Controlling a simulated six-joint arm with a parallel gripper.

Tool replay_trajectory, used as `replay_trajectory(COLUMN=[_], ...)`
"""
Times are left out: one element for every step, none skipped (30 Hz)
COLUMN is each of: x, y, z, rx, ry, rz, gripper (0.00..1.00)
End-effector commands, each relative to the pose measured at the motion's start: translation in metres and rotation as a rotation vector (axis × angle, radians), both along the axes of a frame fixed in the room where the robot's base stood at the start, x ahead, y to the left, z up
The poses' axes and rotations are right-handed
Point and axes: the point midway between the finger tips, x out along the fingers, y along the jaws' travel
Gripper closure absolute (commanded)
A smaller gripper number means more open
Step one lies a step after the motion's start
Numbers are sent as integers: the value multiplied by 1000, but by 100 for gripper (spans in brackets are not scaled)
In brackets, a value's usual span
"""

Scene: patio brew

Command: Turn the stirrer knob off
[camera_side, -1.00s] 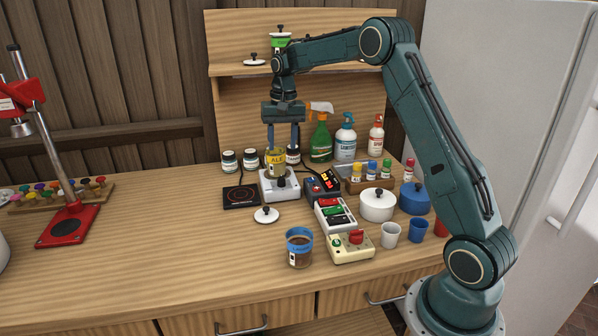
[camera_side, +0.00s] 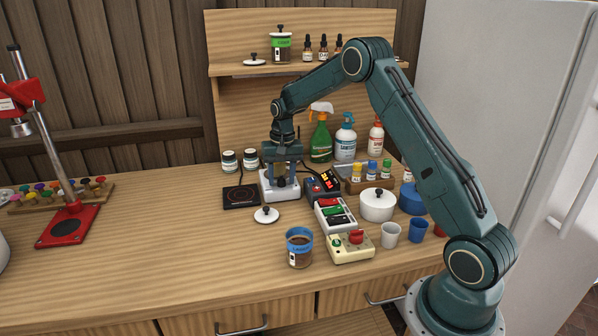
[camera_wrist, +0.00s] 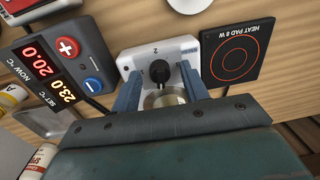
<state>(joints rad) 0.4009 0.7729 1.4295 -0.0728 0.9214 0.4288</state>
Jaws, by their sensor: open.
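The stirrer (camera_side: 268,195) is a white box on the counter, and its white top also shows in the wrist view (camera_wrist: 134,59). Its black knob (camera_wrist: 159,70) faces the wrist camera, with a small figure 2 printed beside it. My gripper (camera_wrist: 160,82) is open, pointing down over the stirrer, with one finger on each side of the knob. I cannot tell whether the fingers touch it. Part of a round, shiny vessel (camera_wrist: 163,99) shows between the fingers behind the knob. In the side view my gripper mostly hides the vessel.
A black heat pad (camera_side: 240,197) lies left of the stirrer. The temperature controller (camera_side: 322,186) stands close on the right.

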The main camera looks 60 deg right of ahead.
Motion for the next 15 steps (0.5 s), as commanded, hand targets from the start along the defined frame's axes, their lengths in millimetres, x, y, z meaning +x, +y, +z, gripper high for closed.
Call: replay_trajectory(x=[0,0,0,0,0,0,0,0,0,0,0,0,0,0,0], y=[0,0,0,0,0,0,0,0,0,0,0,0,0,0,0], z=[0,0,0,0,0,0,0,0,0,0,0,0,0,0,0], rx=[0,0,0,0,0,0,0,0,0,0,0,0,0,0,0], ry=[0,0,0,0,0,0,0,0,0,0,0,0,0,0,0], rz=[0,0,0,0,0,0,0,0,0,0,0,0,0,0,0], gripper=[55,55,55,55,55,55,59,65,73,79,85,93,99,100,100])
